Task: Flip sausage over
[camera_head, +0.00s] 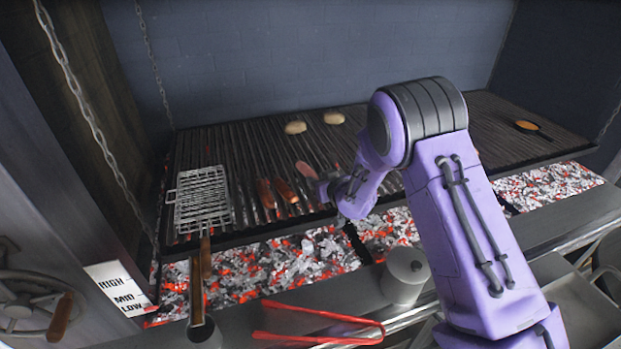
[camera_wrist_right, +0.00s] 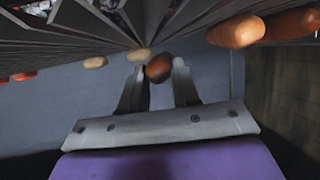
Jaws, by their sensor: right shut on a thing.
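Two brown sausages, one (camera_head: 265,193) and another (camera_head: 285,190), lie side by side on the grill grate (camera_head: 255,150). They also show in the wrist view, one (camera_wrist_right: 236,31) nearer and one (camera_wrist_right: 293,24) at the right edge. A third sausage (camera_head: 306,170) is at the tip of my right gripper (camera_head: 322,186). In the wrist view this sausage (camera_wrist_right: 159,68) sits between the two fingers, seen end-on. My right gripper is shut on it, close to the bars; I cannot tell if it touches them. My left gripper is not in view.
Two buns, one (camera_head: 295,127) and one (camera_head: 334,117), lie farther back on the grate. A wire grill basket (camera_head: 203,198) lies left. Glowing coals (camera_head: 290,262) show below.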

